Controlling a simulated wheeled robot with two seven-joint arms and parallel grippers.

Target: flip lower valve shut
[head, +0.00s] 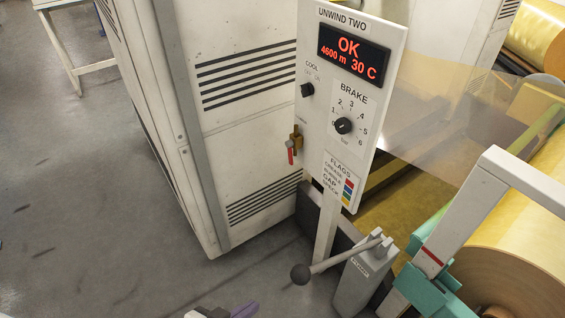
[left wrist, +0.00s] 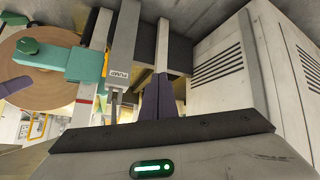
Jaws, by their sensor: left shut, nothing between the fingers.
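A small brass valve (head: 296,137) sits on the left edge of the "UNWIND TWO" panel (head: 318,118). Its red handle (head: 290,154) hangs downward. No second valve shows clearly. My left gripper (head: 243,311) only just enters the head view at the bottom edge, well below the valve and apart from it. In the left wrist view its purple fingers (left wrist: 157,98) are together with nothing between them. The valve cannot be made out in the left wrist view.
A grey pump (head: 363,280) with a black-knobbed lever (head: 300,273) stands below the panel. A large vented cabinet (head: 245,125) is behind and left. A yellow film roll (head: 520,250) and teal-clamped frame (head: 440,292) are at right. Floor at left is clear.

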